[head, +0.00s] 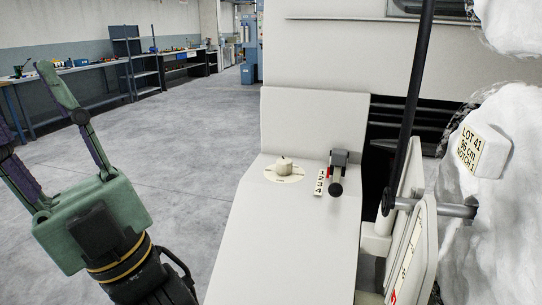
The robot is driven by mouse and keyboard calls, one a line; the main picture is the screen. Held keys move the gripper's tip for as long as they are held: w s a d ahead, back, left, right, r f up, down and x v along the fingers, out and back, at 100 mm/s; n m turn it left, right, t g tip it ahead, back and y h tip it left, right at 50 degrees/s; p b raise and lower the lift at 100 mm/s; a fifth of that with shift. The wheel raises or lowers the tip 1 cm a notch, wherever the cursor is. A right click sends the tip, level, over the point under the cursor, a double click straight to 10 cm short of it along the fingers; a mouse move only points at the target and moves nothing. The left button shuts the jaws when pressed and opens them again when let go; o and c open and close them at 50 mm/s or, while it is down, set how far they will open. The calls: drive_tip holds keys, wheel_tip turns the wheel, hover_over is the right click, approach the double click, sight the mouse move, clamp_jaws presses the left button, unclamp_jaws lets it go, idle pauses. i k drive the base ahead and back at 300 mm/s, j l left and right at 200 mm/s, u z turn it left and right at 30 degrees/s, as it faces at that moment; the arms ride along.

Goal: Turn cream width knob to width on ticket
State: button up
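The cream knob (284,165) sits on a round cream dial plate (270,174) on top of the pale machine housing. The dial's markings are too small to read, and I cannot tell the knob's setting. The ticket (469,150) at the right reads "LOT 41", "96 cm" and "NOTCH 1". It is in front of white fluffy fibre. My gripper (22,102), with a green body and purple-green fingers, is at the far left. Its fingers are spread apart with nothing between them. It is well to the left of the knob and apart from the housing.
A black-knobbed lever (337,178) stands right of the dial beside a numbered strip (319,183). A dark upright bar (409,110) and bracket stand farther right. White fibre (490,240) fills the right edge. Open grey floor (190,150) lies between my gripper and the housing.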

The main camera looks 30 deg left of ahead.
sight(283, 165)
drive_tip(key=i+j, duration=0.1)
drive_tip(key=j, duration=1.55)
drive_tip(key=i, duration=0.55)
